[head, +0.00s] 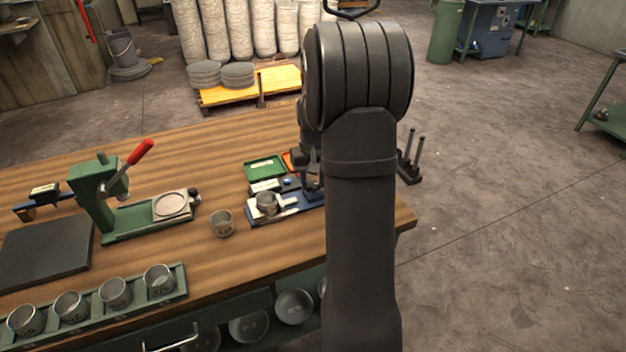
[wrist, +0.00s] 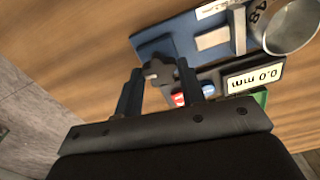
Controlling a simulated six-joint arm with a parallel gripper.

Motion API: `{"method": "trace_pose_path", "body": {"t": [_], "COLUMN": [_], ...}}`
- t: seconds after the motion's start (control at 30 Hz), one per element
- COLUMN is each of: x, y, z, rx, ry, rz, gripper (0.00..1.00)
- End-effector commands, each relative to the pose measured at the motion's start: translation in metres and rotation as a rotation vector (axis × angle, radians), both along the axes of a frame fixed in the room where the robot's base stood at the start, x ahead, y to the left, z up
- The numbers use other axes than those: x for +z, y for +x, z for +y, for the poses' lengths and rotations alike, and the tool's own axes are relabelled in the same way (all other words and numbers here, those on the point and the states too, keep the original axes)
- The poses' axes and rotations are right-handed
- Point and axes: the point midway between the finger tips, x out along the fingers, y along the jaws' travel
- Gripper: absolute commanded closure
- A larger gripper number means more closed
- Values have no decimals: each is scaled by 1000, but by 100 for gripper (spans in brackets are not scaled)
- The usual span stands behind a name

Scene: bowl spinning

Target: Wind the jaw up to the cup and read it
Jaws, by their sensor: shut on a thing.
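The measuring gauge has a blue base (wrist: 150,42), seen at the right of the bench in the head view (head: 258,219). A grey metal cup (wrist: 291,27) sits on it, also in the head view (head: 267,204), with dark markings on its wall. A pale upright jaw (wrist: 238,30) stands beside the cup; I cannot tell whether they touch. The display (wrist: 254,79) appears upside down and reads 0.0 mm. My gripper (wrist: 160,82) is shut on a dark lobed knob (wrist: 158,68) at the gauge's end. In the head view my arm mostly hides the gripper.
A loose cup (head: 222,224) stands left of the gauge. A green press (head: 108,205) with a red handle is farther left. A green rack (head: 183,284) holds several cups at the front. A green tray (head: 264,167) and an orange tray (head: 288,160) lie behind the gauge.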

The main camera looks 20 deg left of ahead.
Motion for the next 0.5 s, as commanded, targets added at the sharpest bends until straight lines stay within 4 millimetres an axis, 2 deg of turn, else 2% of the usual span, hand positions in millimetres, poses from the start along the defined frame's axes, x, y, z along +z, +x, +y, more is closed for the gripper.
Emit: {"method": "trace_pose_path", "body": {"t": [0.5], "x": [0], "y": [0], "z": [0], "rx": [-488], "ry": [0], "rz": [0], "gripper": [86]}}
